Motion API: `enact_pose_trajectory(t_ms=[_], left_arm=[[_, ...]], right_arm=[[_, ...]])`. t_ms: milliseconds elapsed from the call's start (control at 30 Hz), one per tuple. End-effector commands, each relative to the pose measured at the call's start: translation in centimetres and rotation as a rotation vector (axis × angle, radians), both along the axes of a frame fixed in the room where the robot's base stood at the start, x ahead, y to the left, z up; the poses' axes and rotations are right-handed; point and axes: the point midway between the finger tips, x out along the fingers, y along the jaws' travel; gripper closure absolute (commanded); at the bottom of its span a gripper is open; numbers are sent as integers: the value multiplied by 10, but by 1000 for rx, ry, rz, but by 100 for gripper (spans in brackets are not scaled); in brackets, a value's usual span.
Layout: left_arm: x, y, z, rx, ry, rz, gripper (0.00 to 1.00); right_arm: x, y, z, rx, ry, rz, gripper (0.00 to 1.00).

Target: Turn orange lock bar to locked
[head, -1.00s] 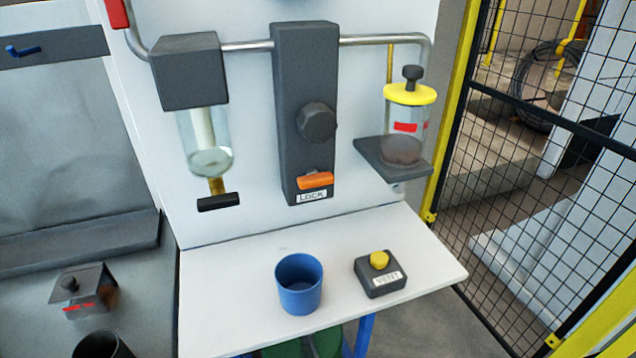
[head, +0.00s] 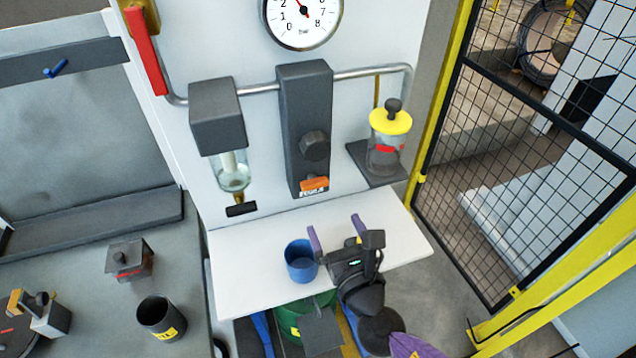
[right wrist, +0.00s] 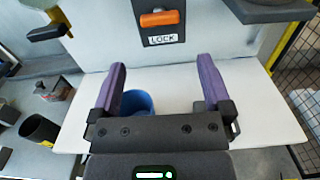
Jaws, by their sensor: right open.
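The orange lock bar (head: 314,185) lies roughly horizontal near the bottom of the dark grey panel block (head: 305,120), just above a white label that reads LOCK in the right wrist view. The bar also shows in the right wrist view (right wrist: 159,19), ahead of my fingers. My right gripper (head: 336,232) is open and empty, its two purple fingers spread over the white shelf, below and short of the bar. It also shows in the right wrist view (right wrist: 157,85). My left gripper is not in view.
A blue cup (head: 301,261) stands on the white shelf (head: 245,285) beside my right gripper's left finger. A dark round knob (head: 315,146) sits above the bar. A yellow-lidded jar (head: 388,140) stands on a bracket to the right. A mesh fence (head: 530,150) is further right.

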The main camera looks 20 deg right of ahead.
Motion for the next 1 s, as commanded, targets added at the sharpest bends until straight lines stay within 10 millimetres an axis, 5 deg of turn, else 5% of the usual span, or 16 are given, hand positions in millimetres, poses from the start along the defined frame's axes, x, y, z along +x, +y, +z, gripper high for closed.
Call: enact_pose_trajectory(t_ms=[400,800,1000], left_arm=[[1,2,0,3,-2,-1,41],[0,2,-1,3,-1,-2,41],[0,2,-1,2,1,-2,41]], right_arm=[[84,3,0,-10,-3,2,0],[97,4,0,-8,-1,2,0],[96,4,0,-8,-1,1,40]])
